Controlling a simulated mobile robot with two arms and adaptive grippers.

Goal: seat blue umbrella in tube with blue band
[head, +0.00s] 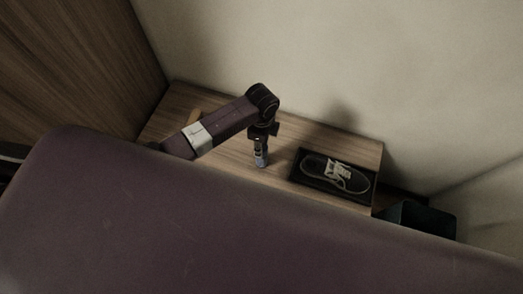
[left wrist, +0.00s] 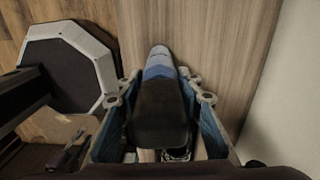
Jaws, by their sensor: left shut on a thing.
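My left gripper (head: 262,144) is above the wooden bench and points down. It is shut on the blue umbrella (head: 262,159), which hangs below the fingers. In the left wrist view the gripper (left wrist: 160,118) has a finger on each side of the umbrella's black handle part, and the banded blue body (left wrist: 159,64) extends away from it. Whether the umbrella's far end touches anything cannot be told. I cannot make out a tube with a blue band in either view. My right gripper is not in view.
The wooden bench (head: 225,152) stands against a pale wall. A dark tray (head: 299,166) with a dark sneaker (head: 325,170) lies on its right part. A tan object (head: 195,115) is at its left. A dark bin (head: 420,215) stands beyond the right end.

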